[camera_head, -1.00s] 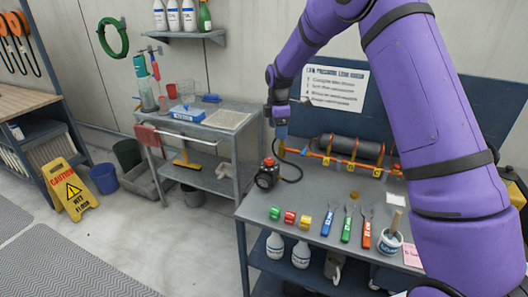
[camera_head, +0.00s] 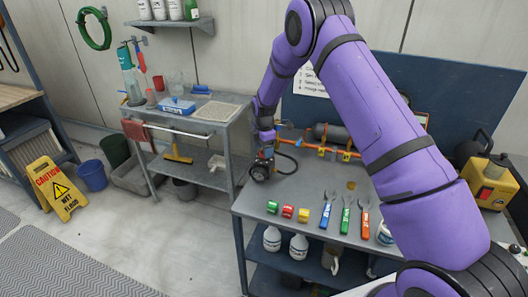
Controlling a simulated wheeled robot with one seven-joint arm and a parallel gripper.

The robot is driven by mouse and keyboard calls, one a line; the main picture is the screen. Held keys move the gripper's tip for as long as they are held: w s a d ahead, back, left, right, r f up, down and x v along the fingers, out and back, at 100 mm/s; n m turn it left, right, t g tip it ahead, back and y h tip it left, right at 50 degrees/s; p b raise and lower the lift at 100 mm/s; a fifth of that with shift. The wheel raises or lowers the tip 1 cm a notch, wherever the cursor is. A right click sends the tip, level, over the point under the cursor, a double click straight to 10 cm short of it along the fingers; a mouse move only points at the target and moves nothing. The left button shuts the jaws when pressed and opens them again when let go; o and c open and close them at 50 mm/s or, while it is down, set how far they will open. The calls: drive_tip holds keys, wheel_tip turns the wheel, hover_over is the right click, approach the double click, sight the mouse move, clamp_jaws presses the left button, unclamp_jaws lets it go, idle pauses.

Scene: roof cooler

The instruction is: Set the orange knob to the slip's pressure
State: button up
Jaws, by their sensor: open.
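A black round gauge device (camera_head: 261,171) with a hose stands at the back left corner of the grey workbench (camera_head: 285,195). The orange-red knob on its top, clear in the earlier frame, is now mostly hidden by my gripper. My gripper (camera_head: 265,148) points down at the top of this device, with its jaws open. I cannot tell whether the fingers are around the knob or just above it. The gauge reading is too small to read. The pink slip is not visible now; my arm covers the right part of the bench.
Coloured blocks (camera_head: 287,211) and several colour-handled tools (camera_head: 346,220) lie on the bench front. An orange pipe with a grey cylinder (camera_head: 333,135) runs along the back. A yellow machine (camera_head: 490,182) stands at the right. A grey cart (camera_head: 210,150) stands to the left.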

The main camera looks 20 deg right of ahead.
drive_tip(key=shift+f, duration=0.8)
drive_tip(key=shift+c, duration=0.2)
drive_tip(key=c, duration=0.9)
drive_tip(key=shift+m, duration=0.3)
